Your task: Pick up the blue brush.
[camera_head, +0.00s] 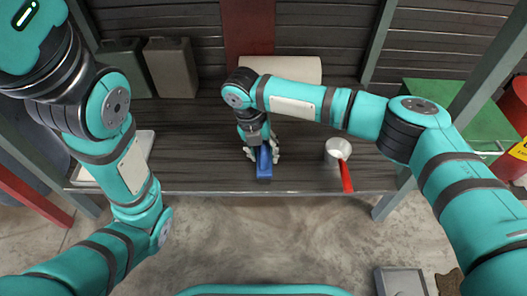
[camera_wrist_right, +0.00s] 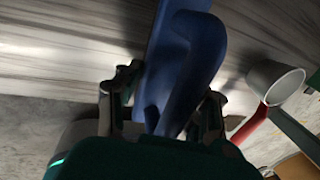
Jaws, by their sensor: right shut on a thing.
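The blue brush (camera_head: 264,163) is near the front edge of the dark wooden shelf in the head view. My right gripper (camera_head: 262,152) reaches down over it from above and is shut on it. In the right wrist view the blue brush (camera_wrist_right: 185,60) runs up between the two fingers of the right gripper (camera_wrist_right: 165,105). Whether the brush touches the shelf is hard to tell. My left arm comes in at the left of the head view; its gripper is not visible.
The shelf (camera_head: 200,175) holds a white cup-like pan with a red handle (camera_head: 339,150) right of the brush. A green box (camera_head: 440,95) is at the right. Metal posts flank the shelf.

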